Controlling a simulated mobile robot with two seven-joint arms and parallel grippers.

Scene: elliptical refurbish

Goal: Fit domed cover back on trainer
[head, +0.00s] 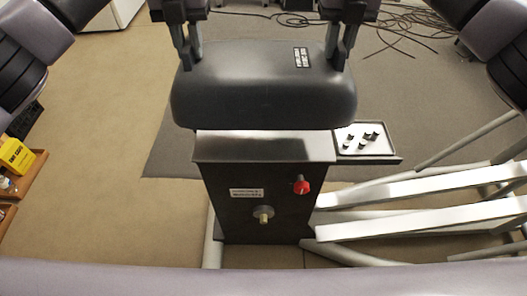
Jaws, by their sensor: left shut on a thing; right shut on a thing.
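I cannot tell whether the cover touches the housing. My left gripper (192,60) is shut on the cover's far left edge. My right gripper (335,62) is shut on its far right edge. The cover hides whatever is under it.
A small tray (383,155) with several dark small parts sits at the housing's right. White frame tubes (420,190) run off to the right. A wooden shelf with a yellow box (15,156) is at the left edge. Black cables (405,25) lie on the floor behind.

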